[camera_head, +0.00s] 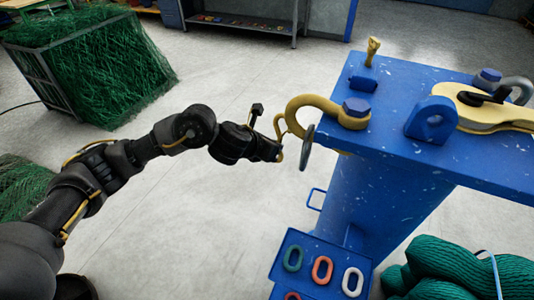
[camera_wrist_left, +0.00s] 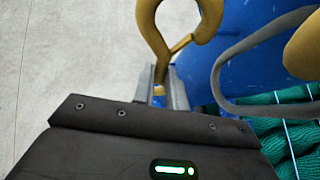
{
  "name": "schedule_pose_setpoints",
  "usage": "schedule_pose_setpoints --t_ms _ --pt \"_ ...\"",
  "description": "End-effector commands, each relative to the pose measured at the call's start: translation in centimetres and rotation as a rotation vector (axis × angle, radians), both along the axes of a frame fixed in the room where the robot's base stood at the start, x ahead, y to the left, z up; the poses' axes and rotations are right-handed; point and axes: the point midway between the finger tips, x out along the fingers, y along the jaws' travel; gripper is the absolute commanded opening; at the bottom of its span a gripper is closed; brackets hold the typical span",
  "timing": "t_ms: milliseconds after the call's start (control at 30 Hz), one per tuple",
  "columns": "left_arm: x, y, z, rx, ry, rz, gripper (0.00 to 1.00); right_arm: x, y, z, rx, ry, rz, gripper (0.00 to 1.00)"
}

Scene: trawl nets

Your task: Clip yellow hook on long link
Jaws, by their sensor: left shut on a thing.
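My left gripper (camera_head: 279,153) is shut on the yellow hook (camera_head: 280,126) and holds it in the air at the left end of the blue bench. In the left wrist view, the lower end of the yellow hook (camera_wrist_left: 161,38) sits between the fingertips (camera_wrist_left: 162,88), with its curved part above. The long link (camera_head: 307,148) is a grey oval ring hanging below a big yellow shackle (camera_head: 312,100). It also shows in the left wrist view (camera_wrist_left: 226,66), right of the hook. The hook appears beside the link, with a small gap. My right gripper is out of view.
The blue bench (camera_head: 470,165) carries a blue lug (camera_head: 431,121) and a yellow block (camera_head: 490,117). A blue tray (camera_head: 281,268) of coloured links and green net rolls (camera_head: 440,272) lie below. Grey floor is clear left of the bench; a green net pile (camera_head: 95,70) stands far left.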

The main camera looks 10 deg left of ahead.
Motion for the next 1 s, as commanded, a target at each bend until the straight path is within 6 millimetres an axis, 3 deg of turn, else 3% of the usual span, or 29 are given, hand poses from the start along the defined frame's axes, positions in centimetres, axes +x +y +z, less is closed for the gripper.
schedule_pose_setpoints --t_ms 33,433,1000 --pt "0.4 0.3 -1.1 -0.023 -0.014 -0.021 0.0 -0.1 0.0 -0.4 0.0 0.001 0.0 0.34" --pt "3.5 1.9 -6.2 -0.158 -0.188 -0.151 0.0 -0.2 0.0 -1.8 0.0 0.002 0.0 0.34" --pt "3.4 1.6 -6.6 -0.168 -0.211 -0.163 0.0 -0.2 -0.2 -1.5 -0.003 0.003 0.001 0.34"
